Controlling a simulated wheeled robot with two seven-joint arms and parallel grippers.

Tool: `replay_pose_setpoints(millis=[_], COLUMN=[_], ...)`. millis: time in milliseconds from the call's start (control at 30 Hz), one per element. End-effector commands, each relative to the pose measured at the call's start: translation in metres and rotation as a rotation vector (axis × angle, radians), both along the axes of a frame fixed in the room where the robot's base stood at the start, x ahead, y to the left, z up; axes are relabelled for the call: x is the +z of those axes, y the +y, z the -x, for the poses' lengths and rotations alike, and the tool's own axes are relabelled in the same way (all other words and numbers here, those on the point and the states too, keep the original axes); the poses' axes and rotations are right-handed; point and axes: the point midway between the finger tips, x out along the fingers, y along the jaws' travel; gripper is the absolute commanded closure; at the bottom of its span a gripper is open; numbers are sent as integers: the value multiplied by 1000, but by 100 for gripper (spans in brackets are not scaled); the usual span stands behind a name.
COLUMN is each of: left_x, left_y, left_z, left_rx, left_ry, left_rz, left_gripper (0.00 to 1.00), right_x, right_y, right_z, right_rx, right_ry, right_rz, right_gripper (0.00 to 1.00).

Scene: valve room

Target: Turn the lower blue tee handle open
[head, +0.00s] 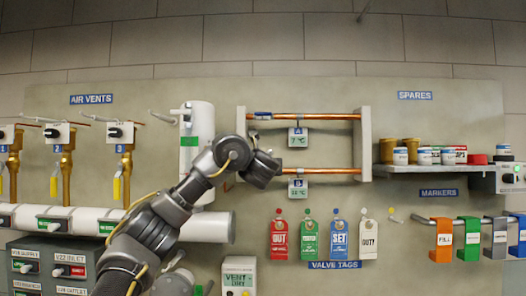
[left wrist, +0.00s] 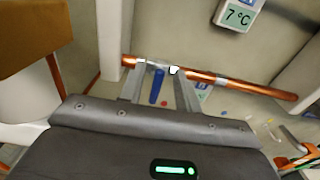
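The lower copper pipe (head: 330,170) runs across between two grey uprights. Its blue tee handle (left wrist: 157,86) shows in the left wrist view, pointing across the pipe (left wrist: 240,85). My left gripper (left wrist: 159,75) is open, with one finger on each side of the handle and a gap to both. In the head view my left gripper (head: 264,167) covers the left end of the lower pipe and hides the lower handle. The upper blue handle (head: 263,115) lies along the upper pipe (head: 320,117). My right gripper is not in view.
Gauge A (head: 298,137) and gauge B (head: 297,187) hang under the pipes. Valve tags (head: 308,238) hang below.

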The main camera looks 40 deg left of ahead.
Motion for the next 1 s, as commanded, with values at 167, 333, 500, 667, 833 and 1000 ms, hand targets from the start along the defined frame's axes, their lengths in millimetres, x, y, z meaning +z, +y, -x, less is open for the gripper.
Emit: replay_pose_setpoints(millis=[167,333,500,667,833,1000], left_x=[1,0,-1,-1,-1,-1], left_y=[11,16,16,16,16,16], left_z=[-14,-19,-21,-20,-20,-20], left_rx=[3,2,1,1,1,1], left_ry=[2,0,-1,-1,-1,-1], left_rz=[3,1,1,1,1,1], left_gripper=[67,67,67,68,90,100], right_x=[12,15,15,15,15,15], right_y=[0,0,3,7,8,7], right_z=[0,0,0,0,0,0], right_rx=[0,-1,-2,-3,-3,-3], right_ry=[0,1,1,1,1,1], right_rz=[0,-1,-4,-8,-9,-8], right_gripper=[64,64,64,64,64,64])
